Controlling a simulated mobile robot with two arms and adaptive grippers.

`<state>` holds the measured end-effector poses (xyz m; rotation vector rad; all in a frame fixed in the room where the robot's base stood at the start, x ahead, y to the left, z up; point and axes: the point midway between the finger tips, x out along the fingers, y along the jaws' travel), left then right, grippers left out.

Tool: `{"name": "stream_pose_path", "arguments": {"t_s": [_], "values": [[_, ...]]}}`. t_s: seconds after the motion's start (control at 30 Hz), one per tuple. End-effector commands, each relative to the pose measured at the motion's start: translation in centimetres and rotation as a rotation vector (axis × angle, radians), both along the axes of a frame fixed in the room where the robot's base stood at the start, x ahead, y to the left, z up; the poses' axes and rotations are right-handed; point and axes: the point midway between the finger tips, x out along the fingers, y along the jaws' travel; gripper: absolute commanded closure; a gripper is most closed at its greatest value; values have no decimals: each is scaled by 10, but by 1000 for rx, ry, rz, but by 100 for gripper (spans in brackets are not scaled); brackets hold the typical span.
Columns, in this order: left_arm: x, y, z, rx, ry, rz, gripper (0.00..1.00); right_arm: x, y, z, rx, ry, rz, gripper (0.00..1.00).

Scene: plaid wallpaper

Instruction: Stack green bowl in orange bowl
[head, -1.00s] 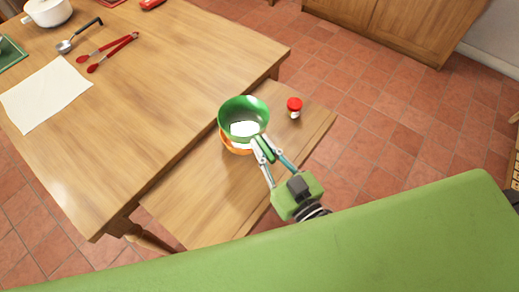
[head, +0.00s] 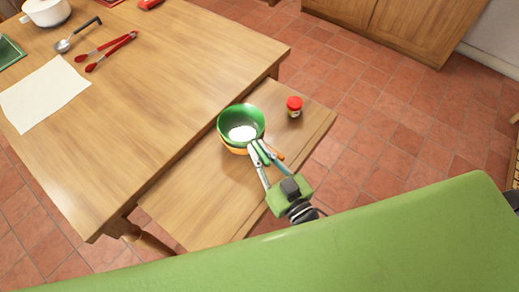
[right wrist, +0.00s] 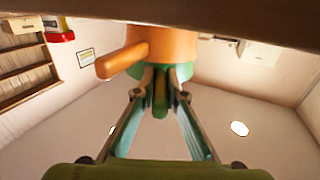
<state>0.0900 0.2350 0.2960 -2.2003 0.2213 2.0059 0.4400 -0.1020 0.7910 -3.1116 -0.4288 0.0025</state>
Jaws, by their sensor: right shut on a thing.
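The green bowl (head: 241,122) sits in the top of the orange bowl (head: 233,149) on the wooden bench, and only a rim of orange shows beneath it. My right gripper (head: 262,154) is shut on the green bowl's handle at the near right side. In the right wrist view the fingers (right wrist: 160,80) close around the green handle, with the orange bowl (right wrist: 172,45) and its handle beside it. Whether the green bowl rests fully inside is hard to tell. My left gripper is not in view.
A small red-lidded jar (head: 294,106) stands on the bench (head: 200,200) right of the bowls. The larger table (head: 150,90) adjoins at the left, with red tongs (head: 108,50), a ladle (head: 75,38), a paper sheet (head: 45,93) and a white pot (head: 46,12).

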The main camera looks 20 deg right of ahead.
Motion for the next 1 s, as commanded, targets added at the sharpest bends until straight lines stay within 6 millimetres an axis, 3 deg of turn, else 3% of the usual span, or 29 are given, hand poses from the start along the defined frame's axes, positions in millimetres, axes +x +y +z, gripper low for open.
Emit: {"name": "stream_pose_path", "arguments": {"t_s": [0.1,0.13,0.2,0.5,0.63,0.77,1.0], "values": [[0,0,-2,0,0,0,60,1,0,-3,2,-5,0,100],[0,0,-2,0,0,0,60,0,0,-4,1,-1,-1,84],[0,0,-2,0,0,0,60,0,0,-3,0,-1,-1,72],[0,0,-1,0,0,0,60,0,0,-3,0,-1,0,72],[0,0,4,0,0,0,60,0,0,7,0,-2,0,72],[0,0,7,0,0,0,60,-20,-5,5,1,4,0,72],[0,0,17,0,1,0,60,-72,-20,5,-1,6,0,72]]}}
